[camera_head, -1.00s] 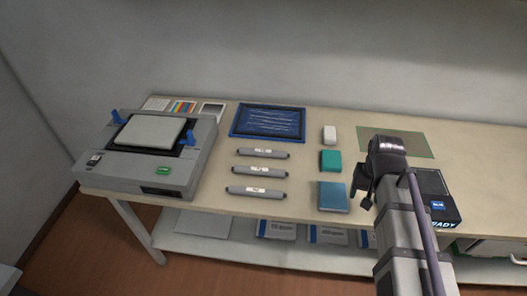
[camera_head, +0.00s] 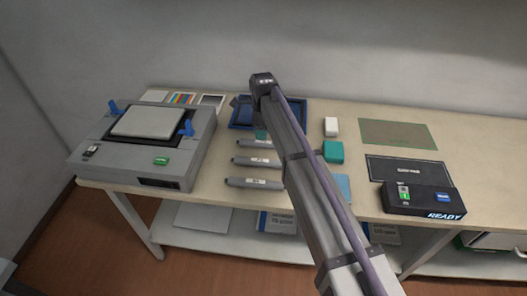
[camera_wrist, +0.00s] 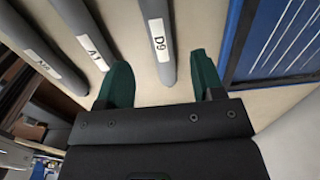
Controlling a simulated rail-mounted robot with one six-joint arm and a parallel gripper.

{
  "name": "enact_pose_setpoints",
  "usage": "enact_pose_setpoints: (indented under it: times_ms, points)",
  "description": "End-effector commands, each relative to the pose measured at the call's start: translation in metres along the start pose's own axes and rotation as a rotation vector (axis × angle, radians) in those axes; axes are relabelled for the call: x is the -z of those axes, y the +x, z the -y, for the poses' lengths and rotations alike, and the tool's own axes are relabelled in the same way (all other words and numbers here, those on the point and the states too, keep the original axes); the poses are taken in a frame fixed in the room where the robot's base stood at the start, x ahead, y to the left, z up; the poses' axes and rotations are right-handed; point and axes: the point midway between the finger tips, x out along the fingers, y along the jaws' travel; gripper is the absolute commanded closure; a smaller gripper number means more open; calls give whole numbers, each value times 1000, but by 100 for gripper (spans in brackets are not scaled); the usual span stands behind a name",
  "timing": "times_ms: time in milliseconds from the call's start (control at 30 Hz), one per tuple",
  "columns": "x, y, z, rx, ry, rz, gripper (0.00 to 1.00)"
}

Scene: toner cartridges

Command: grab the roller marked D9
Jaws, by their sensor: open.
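The roller marked D9 (camera_wrist: 156,35) is a grey cylinder with a white label, nearest the blue framed panel in the wrist view. In the head view it is the back roller (camera_head: 253,143) of three, partly hidden by my arm. My gripper (camera_wrist: 161,72) is open, with green fingers on either side of the D9 roller's near end in the picture. I cannot tell how far above it they are. In the head view my gripper (camera_head: 262,134) is mostly hidden behind my arm.
A roller marked A1 (camera_wrist: 92,35) lies beside D9, close to the left finger. A third roller (camera_wrist: 40,52) lies farther left. The blue panel (camera_wrist: 270,45) is close on the right. A grey machine (camera_head: 140,145) stands at the left of the table; a teal block (camera_head: 333,151) lies right.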

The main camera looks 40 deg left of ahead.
Motion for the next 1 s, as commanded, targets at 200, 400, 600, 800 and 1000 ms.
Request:
enact_pose_setpoints:
  times_ms: [200,400,600,800,1000]
  points:
    - [1,17,0,0,-1,0,38]
    - [4,54,-1,0,-1,0,38]
    - [4,69,-1,0,-1,0,38]
    - [4,66,-1,0,-1,0,43]
    - [4,66,-1,0,-1,0,62]
